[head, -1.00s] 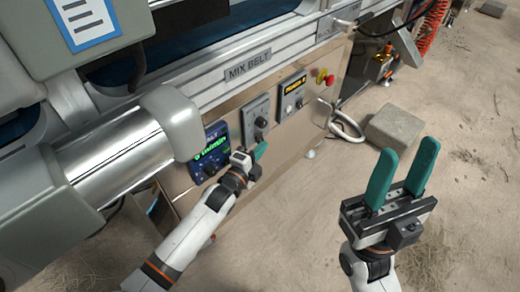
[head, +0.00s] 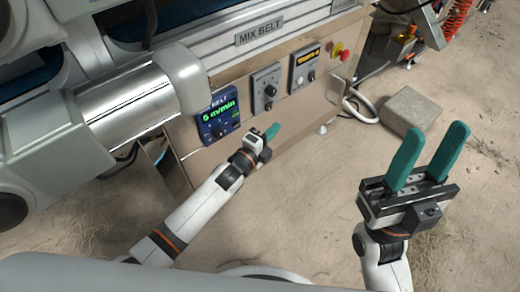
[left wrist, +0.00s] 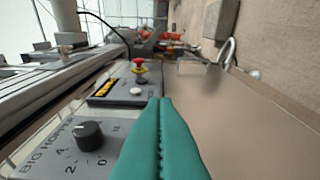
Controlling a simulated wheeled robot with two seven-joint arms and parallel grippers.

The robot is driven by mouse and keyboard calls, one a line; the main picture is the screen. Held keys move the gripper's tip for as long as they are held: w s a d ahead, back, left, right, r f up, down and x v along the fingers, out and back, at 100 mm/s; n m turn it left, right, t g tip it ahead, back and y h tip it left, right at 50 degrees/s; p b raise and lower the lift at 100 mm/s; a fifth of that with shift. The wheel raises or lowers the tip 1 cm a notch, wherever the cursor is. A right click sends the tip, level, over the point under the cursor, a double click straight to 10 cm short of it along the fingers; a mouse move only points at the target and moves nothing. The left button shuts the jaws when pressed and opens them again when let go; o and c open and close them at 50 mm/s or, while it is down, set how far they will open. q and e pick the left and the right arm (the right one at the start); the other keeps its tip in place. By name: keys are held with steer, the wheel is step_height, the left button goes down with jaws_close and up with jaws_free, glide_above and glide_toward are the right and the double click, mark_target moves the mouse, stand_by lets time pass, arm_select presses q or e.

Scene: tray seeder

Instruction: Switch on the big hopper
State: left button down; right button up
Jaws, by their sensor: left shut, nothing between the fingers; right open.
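The big hopper panel (head: 266,77) is a grey plate with a black knob (head: 269,91) on the front of the machine. In the left wrist view the panel (left wrist: 40,145) shows its "BIG HOPPER" lettering, figures such as 0 and 2, and the black knob (left wrist: 88,136). I cannot tell for sure which figure the knob points at. My left gripper (head: 272,131) is shut and empty, below the panel and apart from the knob. Its teal fingers (left wrist: 160,135) are right of the knob in the wrist view. My right gripper (head: 428,150) is open and empty, off to the right.
Left of the panel is a blue belt display (head: 217,116). Right of it are a panel with an amber display (head: 305,67) and a red emergency button (head: 337,48). A grey block (head: 410,114) lies on the sandy floor. A large metal cylinder (head: 135,98) juts out left.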

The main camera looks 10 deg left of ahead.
arm_select(q)
steer(key=p+v, duration=0.2)
steer(key=v, duration=0.6)
steer(key=shift+f, duration=0.3)
arm_select(e)
steer(key=w+a+f+g+h, duration=0.1)
steer(key=w+a+f+g, duration=0.1)
steer(key=w+g, duration=0.4)
steer(key=shift+w+f+g+h, duration=0.35)
steer(key=shift+w+f, duration=0.3)
steer(key=shift+w, duration=0.75)
arm_select(q)
steer(key=shift+a, duration=0.15)
